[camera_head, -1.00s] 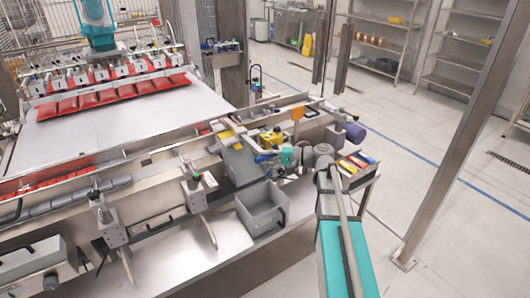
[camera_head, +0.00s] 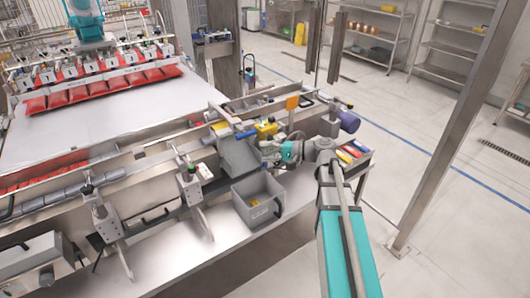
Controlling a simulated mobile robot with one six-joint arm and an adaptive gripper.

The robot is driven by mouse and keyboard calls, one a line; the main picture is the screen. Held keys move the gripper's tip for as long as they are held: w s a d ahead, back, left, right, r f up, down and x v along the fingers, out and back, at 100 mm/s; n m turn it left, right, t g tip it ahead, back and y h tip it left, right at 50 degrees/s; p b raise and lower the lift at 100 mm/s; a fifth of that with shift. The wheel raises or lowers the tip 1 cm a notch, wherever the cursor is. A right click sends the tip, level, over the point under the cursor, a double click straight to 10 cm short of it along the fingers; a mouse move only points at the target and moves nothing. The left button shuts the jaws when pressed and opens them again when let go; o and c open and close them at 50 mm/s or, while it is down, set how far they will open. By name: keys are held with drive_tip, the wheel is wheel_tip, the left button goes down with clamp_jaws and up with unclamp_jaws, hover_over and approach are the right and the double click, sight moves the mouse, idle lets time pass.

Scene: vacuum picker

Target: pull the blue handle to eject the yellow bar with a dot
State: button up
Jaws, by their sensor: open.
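My gripper (camera_head: 266,151) is at the end of my teal and grey arm, just right of the grey chute of the machine. It is open, and its fingers are small and partly blurred against the metal. A thin blue handle (camera_head: 245,134) shows left of a yellow block (camera_head: 267,130), up and left of my gripper and apart from it. A small yellow piece (camera_head: 253,202) shows inside the grey bin (camera_head: 275,211) below the chute. Any dot on it is too small to tell.
An orange tag (camera_head: 292,103) and a purple cylinder (camera_head: 349,122) stand on the machine behind my arm. Red, yellow and blue items (camera_head: 352,150) lie at the right end of the bench.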

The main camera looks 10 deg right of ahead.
drive_tip(key=shift+a, duration=0.1)
drive_tip(key=s+a+f+n+g+h+p, duration=0.2)
drive_tip(key=s+a+f+n+g+h, duration=0.15)
drive_tip(key=s+f+h, duration=0.35)
drive_tip(key=s+d+f+n+g+h+p, duration=0.2)
drive_tip(key=s+d+f+h, duration=0.2)
drive_tip(key=s+h, duration=0.4)
drive_tip(key=shift+s+d+f+g, duration=0.2)
drive_tip(key=shift+s+f+g, duration=0.15)
drive_tip(key=shift+f, duration=0.2)
drive_tip(key=shift+n, duration=0.25)
